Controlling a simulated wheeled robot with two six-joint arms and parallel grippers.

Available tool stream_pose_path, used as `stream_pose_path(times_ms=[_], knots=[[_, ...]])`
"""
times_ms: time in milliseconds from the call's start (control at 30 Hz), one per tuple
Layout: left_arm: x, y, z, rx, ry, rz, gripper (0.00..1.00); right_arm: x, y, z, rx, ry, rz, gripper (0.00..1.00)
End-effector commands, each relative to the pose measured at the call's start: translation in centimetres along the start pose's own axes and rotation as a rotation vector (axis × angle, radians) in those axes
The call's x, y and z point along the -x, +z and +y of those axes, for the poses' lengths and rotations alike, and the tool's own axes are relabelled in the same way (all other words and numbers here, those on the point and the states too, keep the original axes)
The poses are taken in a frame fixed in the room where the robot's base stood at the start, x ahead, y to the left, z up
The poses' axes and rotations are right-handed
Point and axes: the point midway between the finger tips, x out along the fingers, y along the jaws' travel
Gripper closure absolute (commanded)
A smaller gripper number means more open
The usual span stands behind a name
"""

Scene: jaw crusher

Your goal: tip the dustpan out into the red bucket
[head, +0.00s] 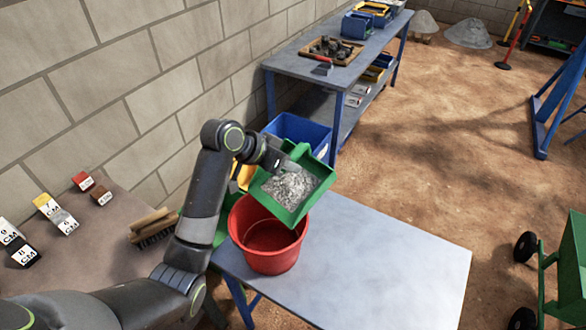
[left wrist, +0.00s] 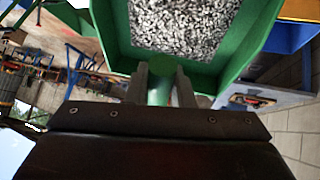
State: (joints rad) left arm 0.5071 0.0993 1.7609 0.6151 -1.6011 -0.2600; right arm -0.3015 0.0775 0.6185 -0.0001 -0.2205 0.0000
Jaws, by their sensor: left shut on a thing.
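The green dustpan (head: 314,168) holds a heap of grey gravel (head: 290,188). My left gripper (head: 285,164) is shut on the dustpan's handle and holds it in the air above the back right of the red bucket (head: 268,262). In the left wrist view the gripper's fingers (left wrist: 160,85) close around the green handle, and gravel (left wrist: 180,25) lies inside the pan. The bucket stands on a grey table, and the part of its inside that shows looks empty. The pan hides part of the bucket's far rim. My right gripper is not in view.
The grey table (head: 400,262) is clear to the right of the bucket. A brush (head: 152,228) and small labelled blocks (head: 62,220) lie on the surface at left. A blue bin (head: 298,132) stands behind the dustpan. A block wall runs along the left.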

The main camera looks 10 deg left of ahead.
Motion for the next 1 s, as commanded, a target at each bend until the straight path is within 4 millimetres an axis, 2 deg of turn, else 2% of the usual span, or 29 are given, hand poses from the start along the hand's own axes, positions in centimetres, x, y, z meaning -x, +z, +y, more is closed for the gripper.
stream_pose_path(times_ms=[33, 467, 1000], knots=[[0.0, 0.6, -0.1, -0.008, -0.001, 0.033, 1.00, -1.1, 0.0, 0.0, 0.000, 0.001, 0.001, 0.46], [2.4, 2.3, 0.3, -0.053, 0.020, 0.280, 1.00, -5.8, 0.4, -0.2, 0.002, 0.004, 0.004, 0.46], [4.8, 5.6, 0.5, -0.109, 0.042, 0.587, 1.00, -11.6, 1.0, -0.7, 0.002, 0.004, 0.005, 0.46]])
